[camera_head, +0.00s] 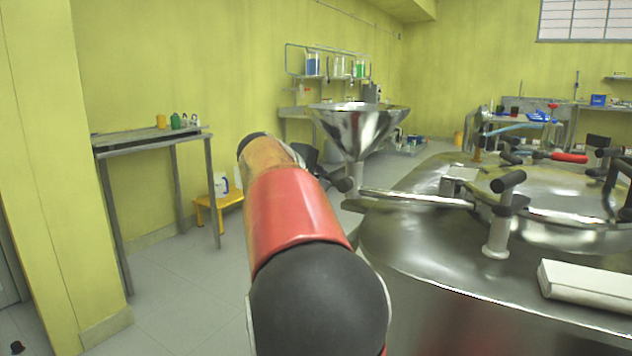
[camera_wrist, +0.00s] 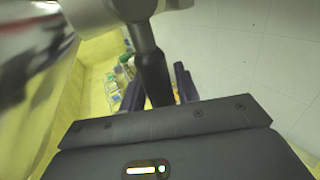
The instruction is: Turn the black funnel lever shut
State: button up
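A shiny steel funnel (camera_head: 358,128) stands left of the big steel reactor (camera_head: 420,235) in the head view, joined to it by a pipe. The black funnel lever (camera_wrist: 154,78) shows in the wrist view, hanging from a grey metal stem. My gripper (camera_wrist: 157,80) is open around it, one dark finger on each side. A gap shows between the lever and the right finger; contact on the left side is unclear. In the head view my arm hides most of my gripper, and a dark rounded end, apparently of the lever (camera_head: 345,185), shows just below the funnel.
A side table (camera_head: 150,140) and a yellow stool (camera_head: 222,200) stand on the left. The floor between them and my arm is clear.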

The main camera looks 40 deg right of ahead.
jog(key=v, duration=0.7)
jog(key=shift+a, duration=0.35)
jog(key=shift+s+r, duration=0.1)
jog(key=shift+r, duration=0.05)
jog(key=s+a+f+m+y, duration=0.1)
jog(key=s+a+f+y, duration=0.3)
jog(key=s+a+f, duration=0.3)
jog(key=s+a+f+m+t+y+p, duration=0.1)
jog(key=s+a+f+y, duration=0.3)
jog(key=s+a+f, duration=0.3)
jog(key=s+a+f+m+t+y, duration=0.1)
jog(key=s+a+f+y, duration=0.3)
jog(key=a, duration=1.1)
jog(key=s+f, duration=0.3)
jog(key=f, duration=0.3)
jog(key=shift+r, duration=0.1)
